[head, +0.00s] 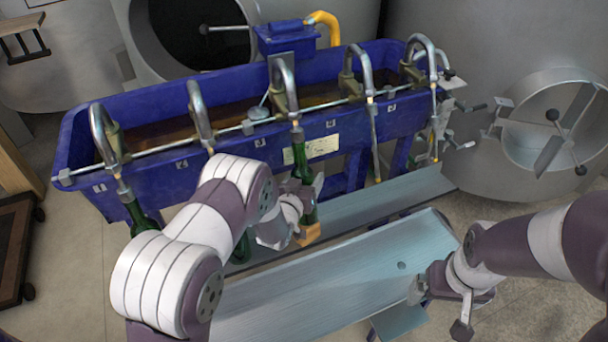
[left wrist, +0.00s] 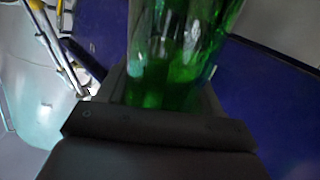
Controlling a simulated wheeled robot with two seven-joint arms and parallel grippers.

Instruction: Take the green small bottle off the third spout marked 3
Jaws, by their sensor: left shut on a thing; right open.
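The green bottle (head: 299,167) is upright under the third spout (head: 291,98), with its neck at the spout's tip. I cannot tell whether the tip is inside the neck. My left gripper (head: 306,212) is shut on this bottle's lower body, and its arm hides part of the tank front. In the left wrist view the green glass (left wrist: 175,55) fills the space between the dark jaws; neck and spout are out of that view. My right gripper (head: 440,309) is open and empty at the right end of the front metal shelf.
The blue tank (head: 228,150) carries several curved spouts along its front rail. Another green bottle (head: 138,213) is under the first spout. Part of a green bottle (head: 241,249) shows behind my left arm. The pale metal shelf (head: 350,265) has bare room. Steel vats stand behind.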

